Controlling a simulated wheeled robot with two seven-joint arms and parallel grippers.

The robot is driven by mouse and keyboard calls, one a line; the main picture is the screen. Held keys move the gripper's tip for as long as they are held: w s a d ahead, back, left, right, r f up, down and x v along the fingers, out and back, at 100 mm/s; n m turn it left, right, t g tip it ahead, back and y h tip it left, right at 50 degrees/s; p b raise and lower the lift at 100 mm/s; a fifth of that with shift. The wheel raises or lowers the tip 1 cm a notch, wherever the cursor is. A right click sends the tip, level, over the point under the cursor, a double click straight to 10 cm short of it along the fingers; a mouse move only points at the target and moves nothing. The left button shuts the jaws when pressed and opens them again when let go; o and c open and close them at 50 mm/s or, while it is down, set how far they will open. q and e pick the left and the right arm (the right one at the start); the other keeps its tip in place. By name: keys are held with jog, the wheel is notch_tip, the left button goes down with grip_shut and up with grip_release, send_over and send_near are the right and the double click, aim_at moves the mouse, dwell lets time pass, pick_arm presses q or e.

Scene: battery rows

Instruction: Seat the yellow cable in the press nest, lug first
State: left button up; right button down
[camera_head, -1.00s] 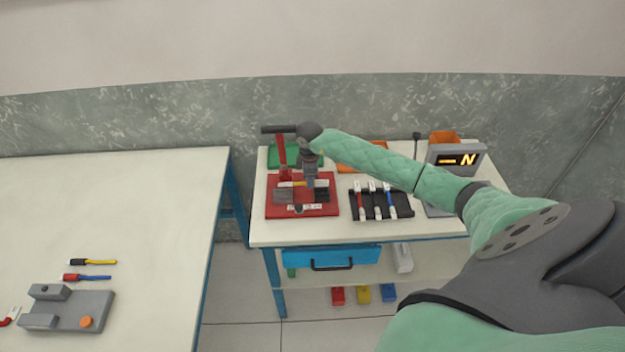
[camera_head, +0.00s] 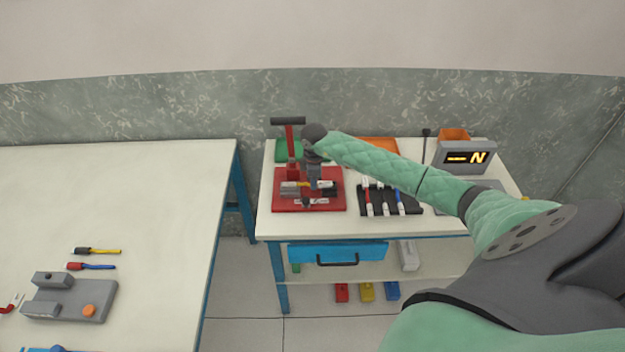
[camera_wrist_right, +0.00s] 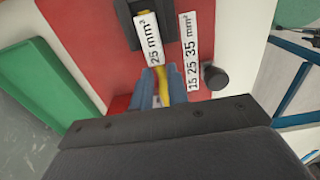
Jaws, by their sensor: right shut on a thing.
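The yellow cable (camera_head: 302,184) is at the press on the red base (camera_head: 284,205), level with its blocks. My right gripper (camera_head: 314,184) is over the base and shut on the cable. In the right wrist view the yellow cable (camera_wrist_right: 163,86) lies between the two blue-grey fingers (camera_wrist_right: 162,88). Its white "25 mm²" tag (camera_wrist_right: 153,42) is beyond the fingertips, beside a dark block (camera_wrist_right: 125,14). The lug cannot be made out, so I cannot tell whether it is inside the nest. My left gripper is not in view.
A black rack (camera_head: 377,210) with several cables is right of the press. The red press column with its dark handle (camera_head: 289,121) stands behind. A green tray (camera_wrist_right: 40,85) is close by. A display (camera_head: 466,157) shows "N". The left table (camera_head: 150,200) holds cables and a grey fixture.

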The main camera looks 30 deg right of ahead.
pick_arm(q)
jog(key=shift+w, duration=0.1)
pick_arm(e)
jog(key=shift+s+f, duration=0.1)
jog(key=shift+f, duration=0.1)
jog(key=shift+d, duration=0.1)
jog(key=c, duration=1.3)
grip_release()
jog(key=shift+d+f, duration=0.1)
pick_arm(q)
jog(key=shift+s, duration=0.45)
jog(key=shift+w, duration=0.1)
